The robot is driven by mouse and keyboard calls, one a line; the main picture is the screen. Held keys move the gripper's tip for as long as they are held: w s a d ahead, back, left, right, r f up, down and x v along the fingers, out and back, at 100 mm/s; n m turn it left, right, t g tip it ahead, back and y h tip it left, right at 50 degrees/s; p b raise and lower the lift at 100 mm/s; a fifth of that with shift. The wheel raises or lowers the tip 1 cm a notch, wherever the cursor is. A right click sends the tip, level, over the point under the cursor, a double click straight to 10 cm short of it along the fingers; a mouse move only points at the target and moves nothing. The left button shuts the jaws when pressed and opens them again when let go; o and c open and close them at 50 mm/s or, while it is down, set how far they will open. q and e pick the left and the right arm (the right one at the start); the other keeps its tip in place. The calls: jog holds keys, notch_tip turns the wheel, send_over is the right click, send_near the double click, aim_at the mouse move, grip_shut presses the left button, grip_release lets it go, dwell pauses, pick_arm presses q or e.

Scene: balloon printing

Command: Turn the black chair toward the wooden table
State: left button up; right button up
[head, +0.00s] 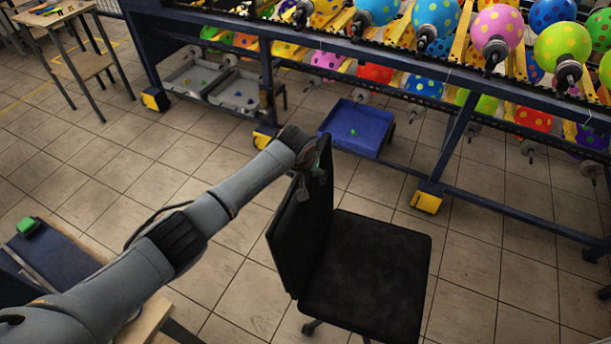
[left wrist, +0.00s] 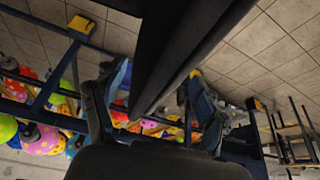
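The black chair (head: 367,262) stands on the tiled floor in the middle of the head view. Its backrest (head: 300,232) is on the left and its seat extends to the right. My left gripper (head: 312,172) is at the backrest's top edge. In the left wrist view, the backrest (left wrist: 185,45) runs between the spread fingers of my left gripper (left wrist: 155,105), with a visible gap on the right side. A wooden table edge (head: 148,318) shows at the bottom left, behind my arm. Another wooden table (head: 52,14) with tools stands at the top left. My right gripper is not seen.
A dark blue rack (head: 480,85) with spotted balloons spans the back. A blue bin (head: 357,128) and grey trays (head: 195,76) sit low at it. Yellow feet (head: 426,202) stick out. Floor right of the chair is clear.

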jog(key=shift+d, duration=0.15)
pick_arm(q)
jog(key=v, duration=1.2)
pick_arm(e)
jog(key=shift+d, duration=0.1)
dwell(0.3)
